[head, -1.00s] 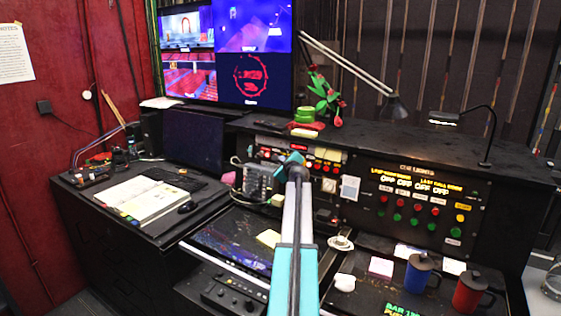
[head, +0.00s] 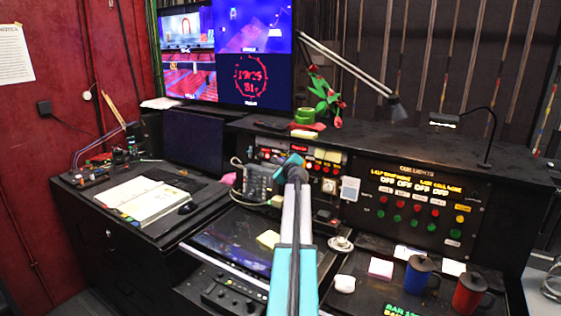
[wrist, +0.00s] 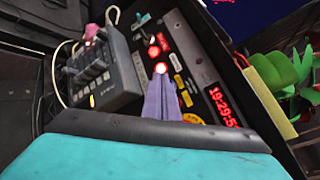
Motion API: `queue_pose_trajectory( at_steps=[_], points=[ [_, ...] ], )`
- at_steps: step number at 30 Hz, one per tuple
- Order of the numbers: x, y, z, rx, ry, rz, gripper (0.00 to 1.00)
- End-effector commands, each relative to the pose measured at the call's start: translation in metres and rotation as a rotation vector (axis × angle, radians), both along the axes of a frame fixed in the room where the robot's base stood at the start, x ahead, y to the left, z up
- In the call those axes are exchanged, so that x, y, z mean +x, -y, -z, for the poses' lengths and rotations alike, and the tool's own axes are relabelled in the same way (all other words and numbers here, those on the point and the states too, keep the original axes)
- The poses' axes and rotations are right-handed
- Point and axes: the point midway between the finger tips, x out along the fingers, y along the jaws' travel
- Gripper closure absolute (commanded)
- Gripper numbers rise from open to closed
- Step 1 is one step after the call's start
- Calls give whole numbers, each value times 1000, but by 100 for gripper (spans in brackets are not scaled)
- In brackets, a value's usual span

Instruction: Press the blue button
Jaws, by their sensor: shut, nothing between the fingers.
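My gripper (wrist: 162,82) is shut and empty in the wrist view. I cannot make out a blue button in either view; my arm and gripper cover part of the panel.
A grey keypad phone (wrist: 103,75) stands left of the panel. A red digital clock (wrist: 223,107) is at the right. The cue lights panel (head: 417,205) has red, green and yellow buttons. Blue (head: 417,276) and red mugs (head: 468,293) stand at the lower right.

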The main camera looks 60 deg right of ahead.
Motion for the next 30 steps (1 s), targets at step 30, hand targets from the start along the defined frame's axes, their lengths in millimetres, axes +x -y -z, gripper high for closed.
queue_pose_trajectory(
  at_steps=[30],
  points=[
    [1, -35, -6, 1, 0, -2, 100]
  ],
)
